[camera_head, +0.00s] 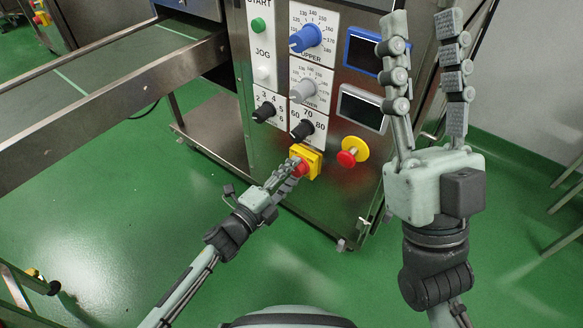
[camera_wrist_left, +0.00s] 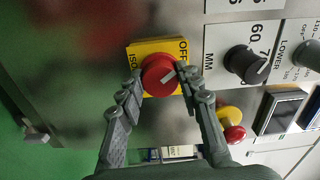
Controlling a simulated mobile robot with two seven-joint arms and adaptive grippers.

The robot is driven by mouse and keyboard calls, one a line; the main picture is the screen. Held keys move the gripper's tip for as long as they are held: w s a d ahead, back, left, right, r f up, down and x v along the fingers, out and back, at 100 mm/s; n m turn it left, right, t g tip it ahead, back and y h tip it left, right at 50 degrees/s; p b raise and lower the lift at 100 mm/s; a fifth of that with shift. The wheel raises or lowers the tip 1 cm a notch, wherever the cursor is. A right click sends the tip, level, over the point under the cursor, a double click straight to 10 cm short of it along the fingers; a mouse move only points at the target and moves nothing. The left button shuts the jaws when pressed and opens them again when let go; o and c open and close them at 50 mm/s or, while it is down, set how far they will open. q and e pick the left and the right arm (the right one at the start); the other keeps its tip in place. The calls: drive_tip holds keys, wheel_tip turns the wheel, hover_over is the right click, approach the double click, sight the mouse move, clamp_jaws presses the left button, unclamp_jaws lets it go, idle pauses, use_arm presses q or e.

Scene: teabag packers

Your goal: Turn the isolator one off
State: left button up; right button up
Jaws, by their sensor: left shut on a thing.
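The isolator is a red rotary knob (camera_wrist_left: 158,75) on a yellow plate (camera_wrist_left: 142,50) low on the machine's control panel. In the left wrist view, part of an "ISO" label and "OFF" lettering show on the plate, and a short pale mark slants across the knob. In the head view the yellow plate (camera_head: 313,155) shows, with the knob partly hidden by my fingers. My left gripper (camera_head: 298,168) is shut on the red knob, one finger on each side, as the left wrist view (camera_wrist_left: 161,77) shows. My right gripper (camera_head: 428,75) is open and empty, raised at the right.
A red button on a yellow base (camera_head: 353,152) sits right of the isolator. Above are black dials (camera_head: 302,130), a grey dial (camera_head: 302,91), a blue dial (camera_head: 305,38), a green START button (camera_head: 258,26) and displays (camera_head: 362,108). A conveyor (camera_head: 100,75) extends left. Green floor lies below.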

use_arm(q)
drive_tip(key=shift+n+p, duration=0.4)
drive_tip(key=shift+n, duration=0.6)
use_arm(e)
drive_tip(key=shift+w+a+f+g, duration=0.25)
drive_tip(key=shift+w+f+g, duration=0.05)
drive_tip(key=shift+w+g, duration=0.15)
drive_tip(key=shift+w+a+f+g, duration=0.25)
drive_tip(key=shift+w+g, duration=0.1)
drive_tip(key=shift+w, duration=0.1)
use_arm(q)
drive_tip(key=o, duration=1.2)
drive_tip(key=shift+c, duration=0.2)
drive_tip(key=v, duration=1.2)
drive_tip(key=shift+a, duration=0.1)
